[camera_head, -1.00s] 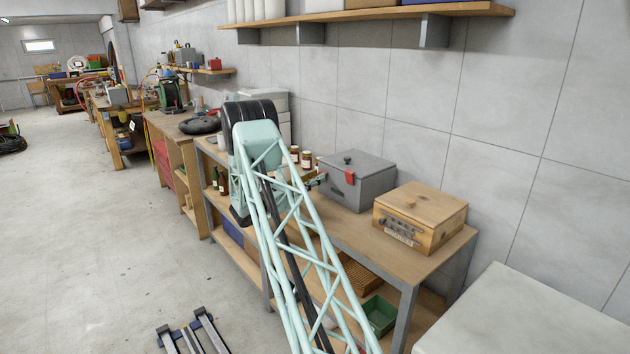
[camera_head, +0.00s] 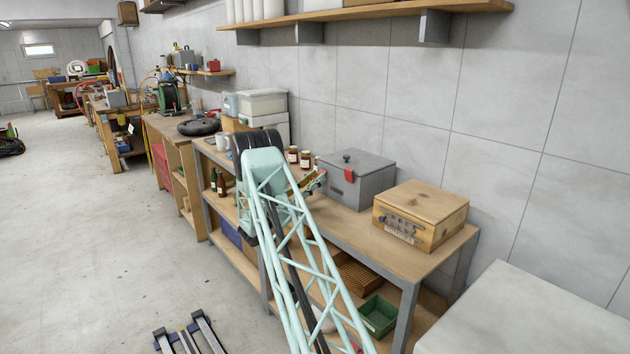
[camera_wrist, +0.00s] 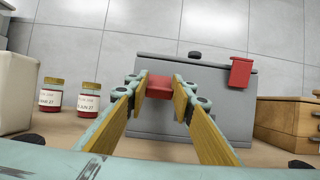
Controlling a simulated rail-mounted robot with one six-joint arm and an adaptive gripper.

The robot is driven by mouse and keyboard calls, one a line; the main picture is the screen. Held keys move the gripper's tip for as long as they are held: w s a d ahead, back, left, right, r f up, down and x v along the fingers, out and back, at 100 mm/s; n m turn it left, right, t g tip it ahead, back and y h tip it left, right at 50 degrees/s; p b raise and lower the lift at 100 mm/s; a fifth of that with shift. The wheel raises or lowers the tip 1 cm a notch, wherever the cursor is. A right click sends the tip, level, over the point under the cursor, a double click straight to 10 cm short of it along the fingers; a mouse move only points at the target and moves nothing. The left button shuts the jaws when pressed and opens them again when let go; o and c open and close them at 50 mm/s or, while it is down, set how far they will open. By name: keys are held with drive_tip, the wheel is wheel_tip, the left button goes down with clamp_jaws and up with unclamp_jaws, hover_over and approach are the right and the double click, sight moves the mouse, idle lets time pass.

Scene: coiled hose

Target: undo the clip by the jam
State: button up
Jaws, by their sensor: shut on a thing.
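A grey lidded box (camera_head: 362,182) stands on the workbench; it also shows in the wrist view (camera_wrist: 205,78). My gripper (camera_wrist: 160,86) is shut on a red clip (camera_wrist: 158,88) at the left part of the box front, the one nearer the jam jars. Its fingers cover the clip's sides, and I cannot tell whether the clip is still fastened. A second red clip (camera_wrist: 240,72) sits on the right of the box front, clear of the gripper. Two jam jars (camera_wrist: 51,94) (camera_wrist: 88,99) stand left of the box. In the head view my gripper (camera_head: 319,178) is small beside the box.
A pale container (camera_wrist: 18,90) is close on the left in the wrist view. White bins (camera_head: 263,105) stand farther along the bench. The tiled wall is behind.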

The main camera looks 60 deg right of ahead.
drive_tip(key=o, duration=0.8)
drive_tip(key=shift+o, duration=0.2)
drive_tip(key=shift+a, duration=0.1)
drive_tip(key=shift+v, duration=5.9)
